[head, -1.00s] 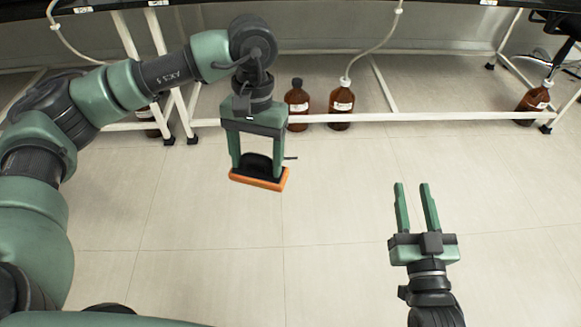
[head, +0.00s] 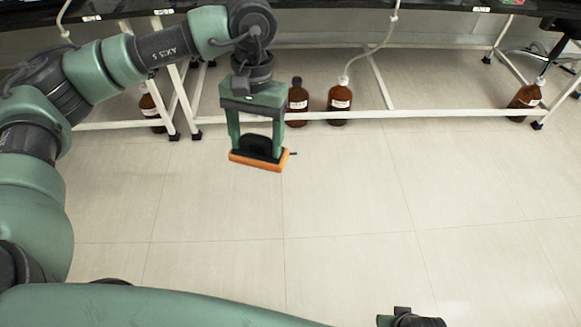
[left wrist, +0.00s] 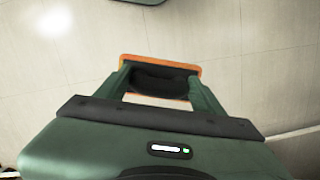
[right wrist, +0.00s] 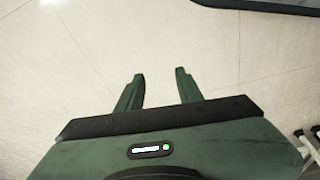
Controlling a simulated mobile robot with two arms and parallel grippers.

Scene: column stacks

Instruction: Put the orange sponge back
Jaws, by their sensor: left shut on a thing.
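The orange sponge (head: 257,162) has a black back with a raised black grip. It hangs in the air over the floor, left of centre in the head view. My left gripper (head: 257,149) points down and is shut on the black part, with the orange layer below. In the left wrist view the sponge's orange edge (left wrist: 190,68) shows between and beyond the fingers. My right gripper (right wrist: 160,77) is open and empty in the right wrist view. Only a small piece of my right arm shows at the bottom edge of the head view.
A dark-topped bench (head: 300,5) with white legs and a low white rail (head: 420,114) runs along the back. Brown bottles (head: 339,103) stand on the floor by the rail. The pale tiled floor (head: 350,210) in front is clear.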

